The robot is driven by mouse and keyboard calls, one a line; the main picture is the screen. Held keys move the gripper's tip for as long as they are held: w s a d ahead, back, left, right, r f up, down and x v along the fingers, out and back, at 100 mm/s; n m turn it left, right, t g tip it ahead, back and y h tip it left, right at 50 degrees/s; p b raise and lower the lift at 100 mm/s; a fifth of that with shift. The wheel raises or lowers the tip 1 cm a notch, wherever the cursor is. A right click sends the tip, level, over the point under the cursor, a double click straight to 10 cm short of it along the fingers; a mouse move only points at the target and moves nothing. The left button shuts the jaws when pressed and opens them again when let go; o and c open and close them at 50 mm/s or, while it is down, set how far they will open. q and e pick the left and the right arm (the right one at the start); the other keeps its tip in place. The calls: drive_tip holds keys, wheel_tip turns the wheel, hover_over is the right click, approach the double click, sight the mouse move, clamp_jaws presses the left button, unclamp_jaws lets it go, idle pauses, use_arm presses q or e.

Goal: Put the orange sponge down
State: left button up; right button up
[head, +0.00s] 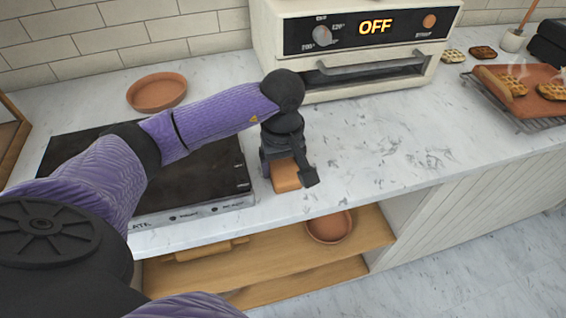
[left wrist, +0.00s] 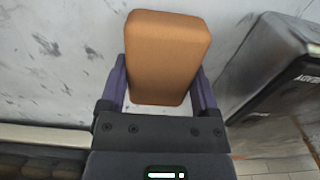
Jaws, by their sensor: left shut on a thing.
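The orange sponge (head: 286,177) is a small block at the front of the marble counter, just right of the black hot plate. My left gripper (head: 285,168) points down over it and is shut on it. In the left wrist view the sponge (left wrist: 167,55) sits between the two purple fingers of the left gripper (left wrist: 162,90), with the counter behind it. Whether its underside touches the counter cannot be told. My right gripper is not in view.
The black hot plate (head: 85,165) lies left of the sponge; its edge shows in the wrist view (left wrist: 275,65). A white oven (head: 365,75) reading OFF stands behind. A terracotta plate (head: 157,92) is back left. Marble right of the sponge (head: 400,140) is clear. A bowl (head: 329,228) sits on the shelf below.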

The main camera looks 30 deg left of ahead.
sight(283, 163)
use_arm(q)
drive_tip(key=o, duration=1)
drive_tip(key=shift+d+f, duration=0.1)
drive_tip(key=shift+f, duration=0.05)
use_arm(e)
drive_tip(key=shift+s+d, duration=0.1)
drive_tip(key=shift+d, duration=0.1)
use_arm(q)
drive_tip(key=shift+o, duration=0.2)
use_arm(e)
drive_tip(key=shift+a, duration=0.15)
use_arm(q)
wheel_tip(283, 163, up, 13)
drive_tip(key=p, duration=0.3)
drive_tip(key=shift+f, duration=0.2)
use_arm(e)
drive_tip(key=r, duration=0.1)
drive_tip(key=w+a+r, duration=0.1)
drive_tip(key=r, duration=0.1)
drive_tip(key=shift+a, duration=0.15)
